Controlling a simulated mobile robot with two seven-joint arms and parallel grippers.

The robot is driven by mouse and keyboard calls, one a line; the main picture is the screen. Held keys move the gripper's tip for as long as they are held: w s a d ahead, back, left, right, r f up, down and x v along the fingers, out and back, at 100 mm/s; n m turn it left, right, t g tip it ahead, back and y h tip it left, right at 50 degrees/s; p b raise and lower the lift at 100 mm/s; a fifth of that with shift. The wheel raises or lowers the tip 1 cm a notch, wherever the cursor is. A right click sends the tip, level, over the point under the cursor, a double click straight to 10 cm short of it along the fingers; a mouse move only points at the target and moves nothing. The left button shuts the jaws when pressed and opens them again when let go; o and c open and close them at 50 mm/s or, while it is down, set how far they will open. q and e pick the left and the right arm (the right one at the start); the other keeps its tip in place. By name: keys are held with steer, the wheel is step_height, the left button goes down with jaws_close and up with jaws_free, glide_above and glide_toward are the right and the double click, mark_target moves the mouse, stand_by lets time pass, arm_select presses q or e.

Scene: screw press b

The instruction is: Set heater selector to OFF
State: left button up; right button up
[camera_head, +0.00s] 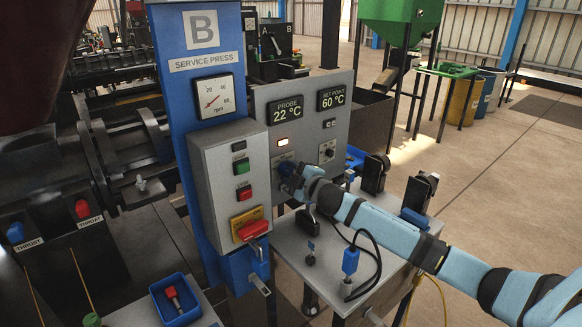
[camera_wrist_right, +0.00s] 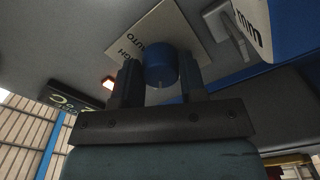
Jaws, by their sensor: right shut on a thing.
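The heater selector is a round blue knob (camera_wrist_right: 161,66) on a pale label plate (camera_wrist_right: 128,40) in the right wrist view. The words AUTO and part of HIGH are readable on the plate; OFF is not visible. My right gripper (camera_wrist_right: 160,74) has one dark finger on each side of the knob and is shut on it. In the head view my right gripper (camera_head: 287,172) reaches the lower left of the grey control panel (camera_head: 338,112) and mostly hides the knob. I cannot tell which position the knob points to. My left gripper is not in view.
The panel shows PROBE 22 °C (camera_head: 286,109) and SET POINT 60 °C (camera_head: 331,97), with a lit lamp (camera_head: 283,142). Another dial (camera_head: 327,151) is right of the gripper. A grey button box (camera_head: 231,174) stands left. A table with cabled tools (camera_head: 350,262) lies below my arm.

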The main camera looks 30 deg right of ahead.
steer(key=n+p, duration=0.1)
steer(key=n, duration=0.1)
steer(key=shift+r+n, duration=0.1)
steer(key=shift+n, duration=0.2)
steer(key=shift+n+p, duration=0.45)
steer(key=shift+n, duration=0.95)
steer(key=o, duration=0.9)
steer(key=s, duration=0.9)
steer(key=s+d+b, duration=0.1)
steer(key=s, duration=0.3)
steer(key=shift+s, duration=0.4)
